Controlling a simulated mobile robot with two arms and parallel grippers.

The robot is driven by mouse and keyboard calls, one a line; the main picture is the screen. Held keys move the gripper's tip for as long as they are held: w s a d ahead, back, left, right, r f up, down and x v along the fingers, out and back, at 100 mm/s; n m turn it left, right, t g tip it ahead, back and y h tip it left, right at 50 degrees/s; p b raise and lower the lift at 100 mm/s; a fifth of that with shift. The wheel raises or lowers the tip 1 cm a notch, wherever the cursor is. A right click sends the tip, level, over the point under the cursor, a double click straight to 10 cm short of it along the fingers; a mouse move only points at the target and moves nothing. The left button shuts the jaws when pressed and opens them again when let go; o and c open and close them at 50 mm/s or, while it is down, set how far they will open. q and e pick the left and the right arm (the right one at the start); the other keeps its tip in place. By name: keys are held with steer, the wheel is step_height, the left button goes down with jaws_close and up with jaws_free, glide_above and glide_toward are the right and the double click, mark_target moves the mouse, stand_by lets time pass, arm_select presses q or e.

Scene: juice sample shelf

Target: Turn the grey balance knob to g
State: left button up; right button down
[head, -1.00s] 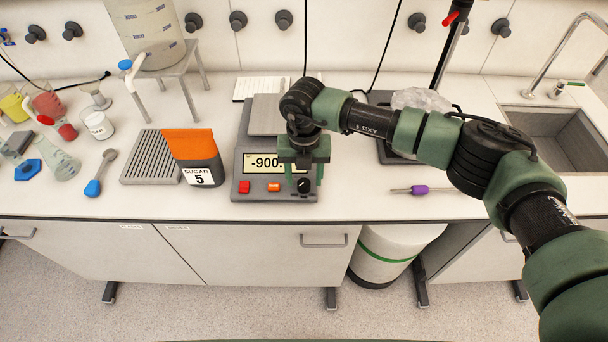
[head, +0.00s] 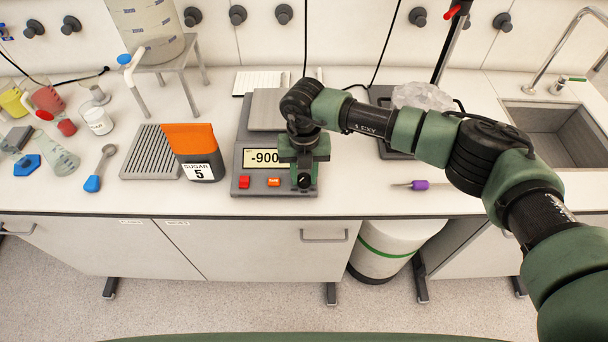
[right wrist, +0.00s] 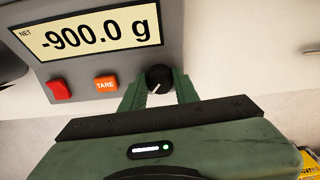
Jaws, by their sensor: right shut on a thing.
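The grey balance (head: 246,185) stands near the bench's front edge. Its display (right wrist: 87,30) reads "-900.0 g" with a NET mark in the right wrist view. My left gripper is not in view.
A red button (right wrist: 58,89) and an orange TARE button (right wrist: 105,83) lie left of the knob. An orange-topped sugar box (head: 196,155) stands left of the balance. A purple-handled tool (head: 420,185) lies to the right. The sink (head: 560,135) is far right.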

mark_target(304, 177)
steer(key=n+b, duration=0.6)
steer(key=b, duration=0.2)
steer(key=n+b, duration=0.6)
steer(key=b, duration=0.2)
steer(key=shift+f+n+b, duration=0.2)
steer(key=shift+n+b, duration=0.1)
steer(key=shift+n, duration=0.1)
steer(key=shift+r+n+b, duration=0.15)
steer(key=shift+n+b, duration=0.6)
steer(key=shift+n, duration=0.35)
steer(key=shift+r+n+b, duration=0.1)
steer(key=shift+n+b, duration=0.65)
steer(key=shift+n, duration=0.35)
steer(key=c, duration=1.1)
jaws_free()
steer(key=shift+o, duration=0.2)
step_height(304, 177, up, 8)
steer(key=shift+f+b, duration=0.1)
steer(key=shift+b, duration=0.35)
